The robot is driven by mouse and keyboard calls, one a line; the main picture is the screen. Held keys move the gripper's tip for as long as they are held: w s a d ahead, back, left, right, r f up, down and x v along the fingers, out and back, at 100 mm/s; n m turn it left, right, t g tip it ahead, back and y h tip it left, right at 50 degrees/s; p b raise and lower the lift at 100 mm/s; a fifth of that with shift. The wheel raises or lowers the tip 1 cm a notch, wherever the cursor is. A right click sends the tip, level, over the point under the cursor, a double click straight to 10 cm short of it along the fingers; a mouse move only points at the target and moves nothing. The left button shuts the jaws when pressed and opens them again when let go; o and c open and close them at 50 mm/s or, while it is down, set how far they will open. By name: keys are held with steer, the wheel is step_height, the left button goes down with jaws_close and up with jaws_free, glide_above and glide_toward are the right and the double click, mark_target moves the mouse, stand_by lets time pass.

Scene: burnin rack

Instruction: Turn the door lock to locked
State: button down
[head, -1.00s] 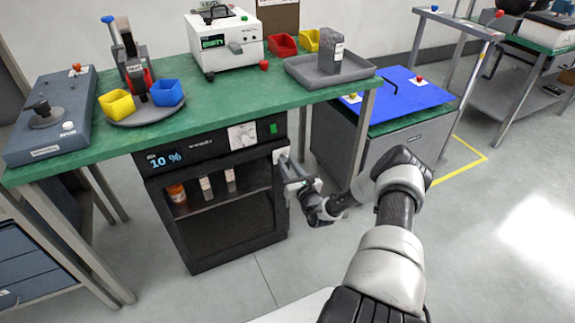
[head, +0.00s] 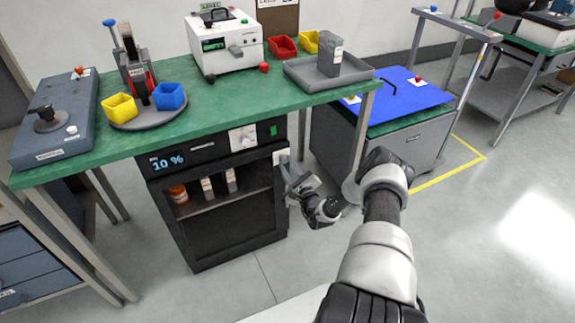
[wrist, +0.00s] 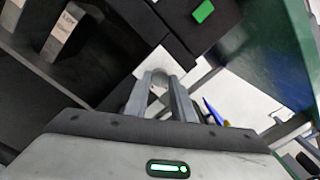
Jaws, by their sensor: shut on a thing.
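The black burn-in cabinet (head: 205,256) stands under the green bench, with a dark door front and a 10 % display. The door lock (head: 281,156) is a pale plate at the cabinet's upper right edge. My gripper (head: 288,172) reaches it from the right and looks tilted. In the wrist view my gripper (wrist: 161,92) has its two fingers closed around a small grey lock knob (wrist: 157,77) in front of the pale plate. The fingers hide most of the knob, so I cannot tell which position it points to.
The green bench (head: 230,104) overhangs the cabinet and bears bins, a white tester (head: 226,42) and a grey tray (head: 300,76). A grey unit with a blue top (head: 410,94) stands to the right, behind my arm. Clear floor lies in front.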

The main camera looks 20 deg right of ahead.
steer(key=n, duration=0.4)
steer(key=shift+n+p, duration=0.35)
steer(key=shift+n, duration=0.05)
steer(key=shift+d+n, duration=0.1)
steer(key=shift+n, duration=1.9)
steer(key=c, duration=1.5)
jaws_free()
steer(key=s+p, duration=0.1)
steer(key=s, duration=0.4)
steer(key=s+p, duration=0.1)
steer(key=s, duration=0.5)
steer(key=s+p, duration=0.1)
steer(key=s, duration=0.5)
steer(key=shift+s+d+f, duration=0.25)
steer(key=shift+d+f, duration=0.05)
